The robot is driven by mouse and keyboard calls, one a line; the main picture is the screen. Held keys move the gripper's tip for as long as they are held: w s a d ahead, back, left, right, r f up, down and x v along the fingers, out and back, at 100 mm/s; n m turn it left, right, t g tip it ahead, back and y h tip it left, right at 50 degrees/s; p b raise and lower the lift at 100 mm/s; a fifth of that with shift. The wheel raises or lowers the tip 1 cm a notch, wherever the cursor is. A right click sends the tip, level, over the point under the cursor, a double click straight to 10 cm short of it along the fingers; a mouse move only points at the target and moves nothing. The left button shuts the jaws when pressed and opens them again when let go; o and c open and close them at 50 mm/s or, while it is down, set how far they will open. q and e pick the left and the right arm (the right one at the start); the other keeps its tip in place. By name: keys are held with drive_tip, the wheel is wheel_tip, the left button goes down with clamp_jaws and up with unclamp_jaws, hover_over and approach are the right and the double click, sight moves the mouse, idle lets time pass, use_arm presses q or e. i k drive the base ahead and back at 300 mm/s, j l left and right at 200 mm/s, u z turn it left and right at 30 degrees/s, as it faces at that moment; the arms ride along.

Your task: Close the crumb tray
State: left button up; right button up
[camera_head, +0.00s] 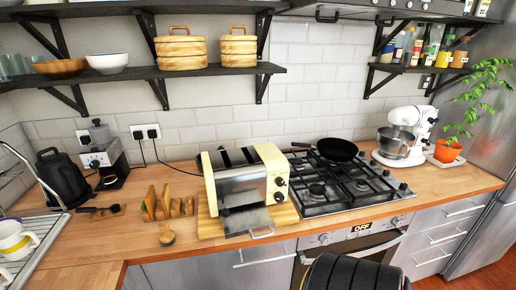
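A cream and steel toaster (243,186) stands on a wooden board (285,214) near the front of the counter. Its crumb tray (248,221) sticks out of the low front side, toward the counter's front edge. The tray is a flat grey plate with a thin loop handle at its outer end. Neither of my grippers shows in this view, so nothing is seen touching the tray or the toaster.
A gas hob (350,184) with a black pan (337,149) is right of the toaster. A dark ribbed shape (352,273) rises before the oven. Counter is clear front-left.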

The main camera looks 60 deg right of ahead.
sight(248, 218)
drive_tip(key=z, duration=0.4)
drive_tip(key=k+l+z, duration=0.1)
drive_tip(key=z, duration=0.25)
drive_tip(key=l+z, duration=0.1)
drive_tip(key=z, duration=0.65)
drive_tip(key=l, duration=0.05)
